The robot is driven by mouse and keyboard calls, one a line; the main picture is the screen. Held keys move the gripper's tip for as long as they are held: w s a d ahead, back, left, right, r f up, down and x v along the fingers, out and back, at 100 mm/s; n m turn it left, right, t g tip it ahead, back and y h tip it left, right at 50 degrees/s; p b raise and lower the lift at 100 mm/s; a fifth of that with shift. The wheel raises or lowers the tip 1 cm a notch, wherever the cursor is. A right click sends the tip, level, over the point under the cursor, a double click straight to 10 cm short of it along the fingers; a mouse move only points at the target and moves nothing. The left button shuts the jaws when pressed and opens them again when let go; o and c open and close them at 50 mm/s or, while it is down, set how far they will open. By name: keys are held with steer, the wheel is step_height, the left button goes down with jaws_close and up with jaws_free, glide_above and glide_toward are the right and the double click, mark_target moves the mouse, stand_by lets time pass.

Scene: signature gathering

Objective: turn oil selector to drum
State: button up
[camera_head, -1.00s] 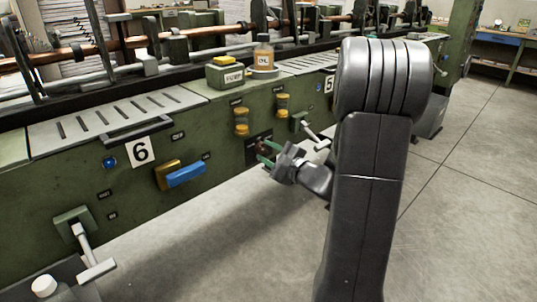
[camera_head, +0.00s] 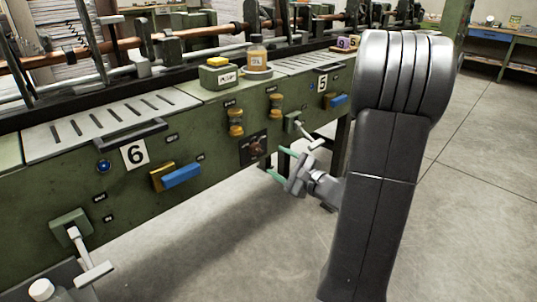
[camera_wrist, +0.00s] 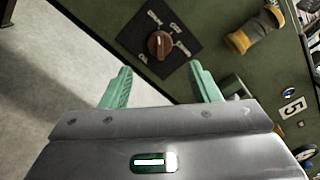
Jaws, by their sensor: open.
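The oil selector is a brown round knob (camera_head: 256,146) on a dark square plate (camera_head: 245,156) on the green machine front, between panels 6 and 5. In the wrist view the knob (camera_wrist: 160,45) sits ahead between my fingers' directions, with a pale mark running roughly up the picture. Small white words surround it, too blurred to read surely. My gripper (camera_head: 279,164) has green fingers spread apart and empty, just right of the plate and apart from the knob. In the wrist view its fingertips (camera_wrist: 160,69) stand either side below the knob.
Yellow-banded knobs (camera_head: 236,122) are above the selector, and a grey lever (camera_head: 308,135) is close to its right. A blue and yellow handle (camera_head: 180,176) is at the left. An oil bottle (camera_head: 257,52) stands on top. The floor in front is clear.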

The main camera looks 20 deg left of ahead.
mark_target(259, 151)
steer(key=v, duration=0.6)
steer(key=shift+p, duration=0.35)
steer(key=b+x, duration=0.2)
steer(key=x, duration=1.1)
steer(key=shift+a, duration=0.3)
